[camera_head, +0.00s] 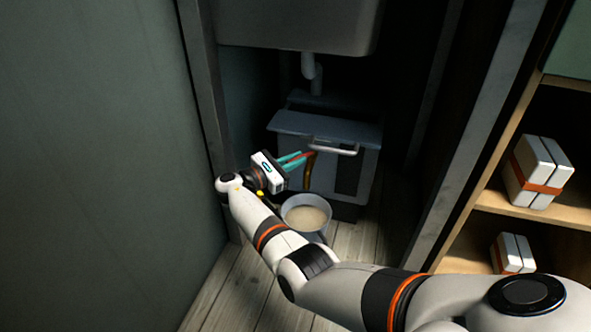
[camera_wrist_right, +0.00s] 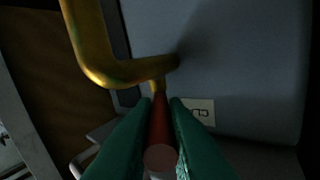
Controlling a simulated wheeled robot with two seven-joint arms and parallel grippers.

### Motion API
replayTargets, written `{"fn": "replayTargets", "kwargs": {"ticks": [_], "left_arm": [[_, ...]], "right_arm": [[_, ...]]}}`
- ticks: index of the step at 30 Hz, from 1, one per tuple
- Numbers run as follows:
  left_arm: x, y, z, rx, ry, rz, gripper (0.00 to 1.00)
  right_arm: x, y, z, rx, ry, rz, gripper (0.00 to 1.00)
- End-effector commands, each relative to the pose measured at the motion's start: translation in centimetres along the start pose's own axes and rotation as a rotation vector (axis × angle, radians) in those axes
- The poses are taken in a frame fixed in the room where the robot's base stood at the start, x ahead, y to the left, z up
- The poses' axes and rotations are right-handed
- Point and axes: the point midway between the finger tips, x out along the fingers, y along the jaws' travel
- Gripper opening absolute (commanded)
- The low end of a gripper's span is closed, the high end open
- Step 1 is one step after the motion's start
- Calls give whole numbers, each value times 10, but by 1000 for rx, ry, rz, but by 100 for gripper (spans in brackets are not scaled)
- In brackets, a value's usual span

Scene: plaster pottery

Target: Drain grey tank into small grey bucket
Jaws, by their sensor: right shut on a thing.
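The grey tank (camera_head: 357,172) stands under the sink, with a lid and a light bar handle on its front. A brass tap (camera_head: 307,172) is on its front; its bent pipe (camera_wrist_right: 97,50) fills the upper left of the right wrist view. My right gripper (camera_head: 309,155) has its teal fingers shut on the tap's red handle (camera_wrist_right: 161,127). The small grey bucket (camera_head: 325,230) stands on the floor below the tap, partly behind my right arm. Murky beige liquid (camera_head: 305,216) shows inside it. I cannot make out a stream from the tap. My left gripper is out of view.
The sink (camera_head: 300,25) and its drain pipe (camera_head: 312,72) hang above the tank. Grey posts (camera_head: 478,130) frame the narrow recess on both sides. Shelves (camera_head: 532,212) with white boxes banded in orange (camera_head: 539,172) stand at the right. Bare plank floor (camera_head: 225,300) lies in front.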

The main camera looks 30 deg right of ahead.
Motion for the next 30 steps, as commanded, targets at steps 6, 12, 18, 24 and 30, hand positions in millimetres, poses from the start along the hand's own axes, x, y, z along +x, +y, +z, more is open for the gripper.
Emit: {"fn": "replayTargets", "kwargs": {"ticks": [6,12,18,24,30], "left_arm": [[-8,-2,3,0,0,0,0],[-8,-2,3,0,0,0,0],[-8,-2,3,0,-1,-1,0],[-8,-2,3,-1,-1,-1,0],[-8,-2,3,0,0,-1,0]], "right_arm": [[-1,0,2,-3,7,35,0],[0,1,1,-4,8,39,0],[0,1,1,-4,7,39,16],[0,0,1,-3,7,38,34],[0,0,0,-2,8,38,34]]}}
